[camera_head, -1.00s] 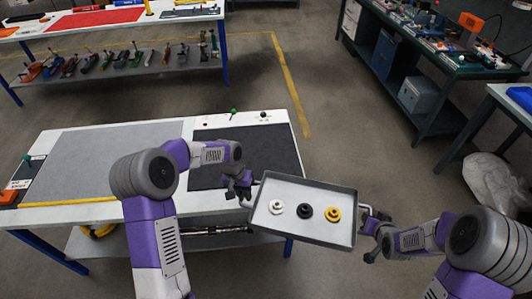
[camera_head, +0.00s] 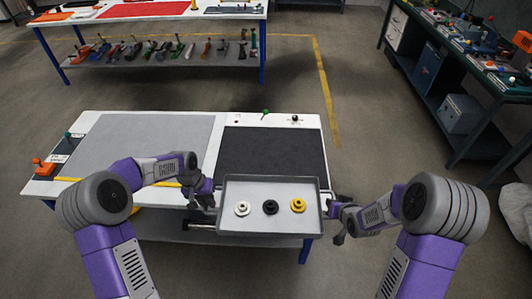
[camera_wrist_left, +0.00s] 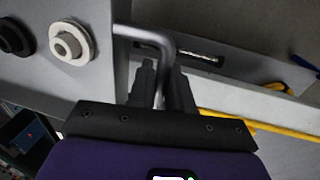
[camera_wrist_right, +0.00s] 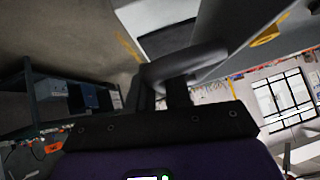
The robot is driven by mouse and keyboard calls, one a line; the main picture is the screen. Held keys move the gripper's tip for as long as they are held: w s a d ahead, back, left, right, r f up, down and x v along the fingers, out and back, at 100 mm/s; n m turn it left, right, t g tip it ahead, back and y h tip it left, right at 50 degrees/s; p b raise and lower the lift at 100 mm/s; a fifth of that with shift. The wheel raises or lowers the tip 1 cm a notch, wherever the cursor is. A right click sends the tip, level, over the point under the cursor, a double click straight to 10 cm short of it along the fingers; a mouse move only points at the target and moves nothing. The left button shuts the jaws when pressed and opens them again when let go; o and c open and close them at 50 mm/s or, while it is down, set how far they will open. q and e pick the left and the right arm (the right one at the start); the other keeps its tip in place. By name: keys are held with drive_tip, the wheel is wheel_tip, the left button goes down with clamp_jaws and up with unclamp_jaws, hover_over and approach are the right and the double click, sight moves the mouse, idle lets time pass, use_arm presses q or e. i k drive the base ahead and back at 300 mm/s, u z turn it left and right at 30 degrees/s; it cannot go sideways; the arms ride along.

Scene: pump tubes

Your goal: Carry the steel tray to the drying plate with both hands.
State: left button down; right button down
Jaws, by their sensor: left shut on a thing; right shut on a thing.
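The steel tray (camera_head: 270,222) is held level between my two grippers, in front of the near table's right part. It carries a white ring part (camera_head: 242,208), a black one (camera_head: 270,207) and a yellow one (camera_head: 298,205) in a row. My left gripper (camera_head: 208,201) is shut on the tray's left handle, which shows in the left wrist view (camera_wrist_left: 150,36). My right gripper (camera_head: 335,208) is shut on the right handle, which shows in the right wrist view (camera_wrist_right: 185,65). A dark plate (camera_head: 272,150), perhaps the drying plate, lies just beyond the tray.
The near table also has a grey mat (camera_head: 140,145) on the left and an orange button box (camera_head: 45,168) at its left end. A green-topped pin (camera_head: 265,113) stands at its back edge. A far bench (camera_head: 150,22) and a dark green bench (camera_head: 470,80) stand apart, with open floor between.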

sight(271, 163)
drive_tip(key=i, duration=0.95)
drive_tip(key=u, duration=4.5)
